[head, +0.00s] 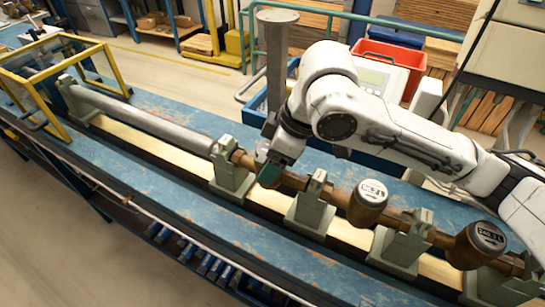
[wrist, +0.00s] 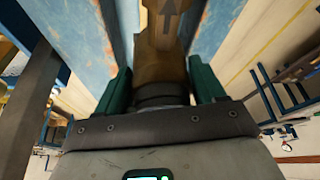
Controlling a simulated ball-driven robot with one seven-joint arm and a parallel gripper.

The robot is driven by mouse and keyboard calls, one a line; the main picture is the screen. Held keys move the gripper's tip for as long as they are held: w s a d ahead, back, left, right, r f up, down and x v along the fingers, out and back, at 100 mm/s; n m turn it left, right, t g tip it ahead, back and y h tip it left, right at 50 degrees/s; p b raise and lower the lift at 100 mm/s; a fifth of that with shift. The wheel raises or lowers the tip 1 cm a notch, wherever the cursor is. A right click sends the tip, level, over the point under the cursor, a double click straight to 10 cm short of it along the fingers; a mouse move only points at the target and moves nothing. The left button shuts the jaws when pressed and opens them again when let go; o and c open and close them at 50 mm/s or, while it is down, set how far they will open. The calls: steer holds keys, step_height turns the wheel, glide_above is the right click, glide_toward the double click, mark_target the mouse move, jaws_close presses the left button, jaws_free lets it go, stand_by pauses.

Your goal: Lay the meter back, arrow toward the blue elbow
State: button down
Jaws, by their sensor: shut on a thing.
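My gripper (head: 267,173) is over the bench line, between two grey-green stands. In the wrist view its green fingers (wrist: 160,92) are shut on the dark round neck of a brass meter (wrist: 183,62). The meter's body carries a dark arrow that points to the top of the wrist picture. In the head view my gripper hides most of this meter; brass pipe (head: 292,180) shows to its right. I cannot tell whether the meter rests in the stands or is just above them. I cannot make out a blue elbow in either view.
Two more brass meters with round dials, one mid-right (head: 371,196) and one far right (head: 482,243), sit in the line. A grey pipe (head: 150,122) runs left toward a yellow-framed guard (head: 75,75). Blue bench top (head: 170,195) lies bare in front. A red bin (head: 392,58) stands behind.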

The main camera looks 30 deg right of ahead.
jaws_free()
stand_by(0.3)
steer(key=shift+r+p, duration=4)
steer(key=shift+r, duration=0.5)
